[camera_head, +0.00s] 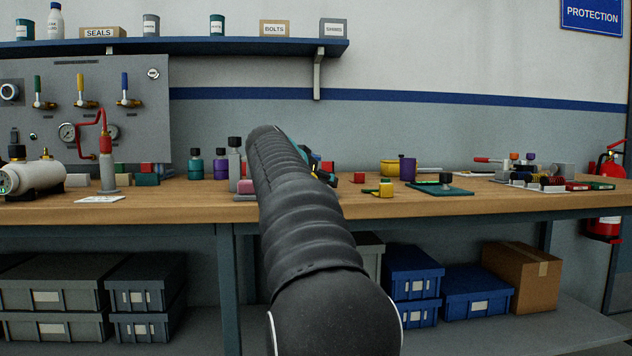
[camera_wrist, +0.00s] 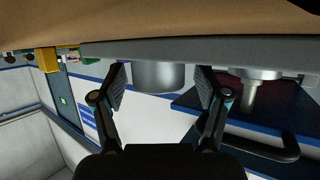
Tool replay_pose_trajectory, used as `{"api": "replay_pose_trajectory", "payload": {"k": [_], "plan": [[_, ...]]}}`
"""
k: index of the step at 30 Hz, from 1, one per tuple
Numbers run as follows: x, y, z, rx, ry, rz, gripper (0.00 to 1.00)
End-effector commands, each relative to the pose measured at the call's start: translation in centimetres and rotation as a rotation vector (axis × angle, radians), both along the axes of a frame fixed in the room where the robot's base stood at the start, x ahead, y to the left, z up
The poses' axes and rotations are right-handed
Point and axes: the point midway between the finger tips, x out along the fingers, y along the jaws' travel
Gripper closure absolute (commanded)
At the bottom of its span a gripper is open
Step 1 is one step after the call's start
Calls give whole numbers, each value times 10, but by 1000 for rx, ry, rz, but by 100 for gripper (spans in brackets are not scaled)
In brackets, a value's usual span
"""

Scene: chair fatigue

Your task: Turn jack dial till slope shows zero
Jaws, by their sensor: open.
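My gripper (camera_wrist: 163,88) is open in the wrist view, with one finger on each side of a short grey metal cylinder (camera_wrist: 158,76). The cylinder sits against a long grey edge and may be the jack dial; no markings show on it. I cannot tell whether the fingers touch it. In the head view my black arm covers the middle of the workbench (camera_head: 450,203) and hides most of my gripper and whatever is around it. No slope reading can be made out in either view.
In the wrist view a dark blue plate with a metal post (camera_wrist: 249,97) and a dark curved handle (camera_wrist: 262,146) are close on the right. A yellow block (camera_wrist: 48,60) is at left. On the bench are bottles (camera_head: 235,160), a white cylinder (camera_head: 30,178) and a green mat (camera_head: 436,190).

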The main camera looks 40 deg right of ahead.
Motion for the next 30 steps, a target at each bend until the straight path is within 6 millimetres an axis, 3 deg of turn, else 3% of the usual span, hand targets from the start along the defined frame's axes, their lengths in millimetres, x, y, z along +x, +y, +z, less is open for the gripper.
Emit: {"api": "replay_pose_trajectory", "payload": {"k": [7,21,30], "plan": [[-4,8,5,0,-2,1,26],[-36,80,36,-1,-1,4,26],[-46,101,45,1,1,1,26]]}}
